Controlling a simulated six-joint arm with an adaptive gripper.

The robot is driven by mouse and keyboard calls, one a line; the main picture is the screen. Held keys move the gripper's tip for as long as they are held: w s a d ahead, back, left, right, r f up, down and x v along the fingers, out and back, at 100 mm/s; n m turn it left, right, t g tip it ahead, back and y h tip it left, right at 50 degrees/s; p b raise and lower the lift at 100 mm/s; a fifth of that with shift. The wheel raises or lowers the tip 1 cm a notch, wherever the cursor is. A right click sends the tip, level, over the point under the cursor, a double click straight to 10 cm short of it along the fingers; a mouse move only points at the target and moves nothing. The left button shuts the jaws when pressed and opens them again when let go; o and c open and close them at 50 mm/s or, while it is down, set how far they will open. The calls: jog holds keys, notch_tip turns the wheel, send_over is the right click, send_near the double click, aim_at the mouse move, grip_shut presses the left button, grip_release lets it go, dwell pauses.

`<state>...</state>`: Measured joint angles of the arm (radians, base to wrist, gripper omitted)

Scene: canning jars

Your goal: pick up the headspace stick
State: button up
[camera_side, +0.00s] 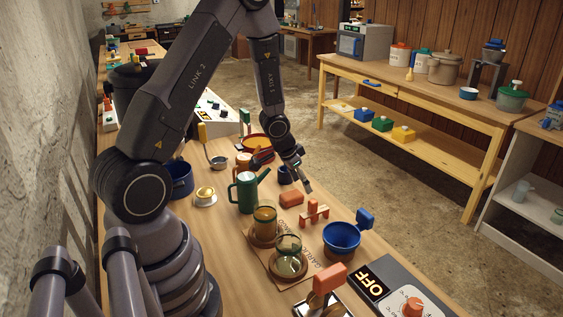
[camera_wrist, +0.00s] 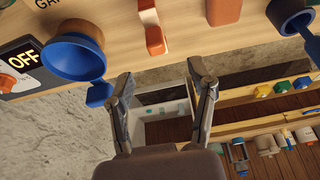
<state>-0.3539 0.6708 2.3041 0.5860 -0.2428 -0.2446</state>
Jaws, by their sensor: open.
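A small orange piece with an upright post and a crossbar (camera_side: 313,212), which I take to be the headspace stick, stands on the wooden bench between the blue funnel and an orange block. In the wrist view the orange piece (camera_wrist: 154,40) lies ahead of my fingertips, near the bench edge, with a pale part behind it. My gripper (camera_side: 304,182) hangs above the bench, up and slightly left of the piece in the side view. In the wrist view my gripper (camera_wrist: 161,77) is open and empty, its fingers apart from the piece.
A blue funnel (camera_side: 341,236), an orange block (camera_side: 291,199) and a dark blue cup (camera_side: 285,175) stand close by. A control panel marked OFF (camera_side: 372,284) is at the bench's near end.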

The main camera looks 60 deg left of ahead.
aim_at(312, 201)
jog(key=x, duration=0.5)
jog(key=shift+f, duration=0.15)
jog(key=shift+w+d+x, duration=0.15)
jog(key=shift+d+x, duration=0.05)
jog(key=shift+x, duration=1.15)
jog(key=shift+w+d+x, duration=0.1)
jog(key=shift+d+x, duration=0.05)
jog(key=shift+x, duration=1.2)
grip_shut()
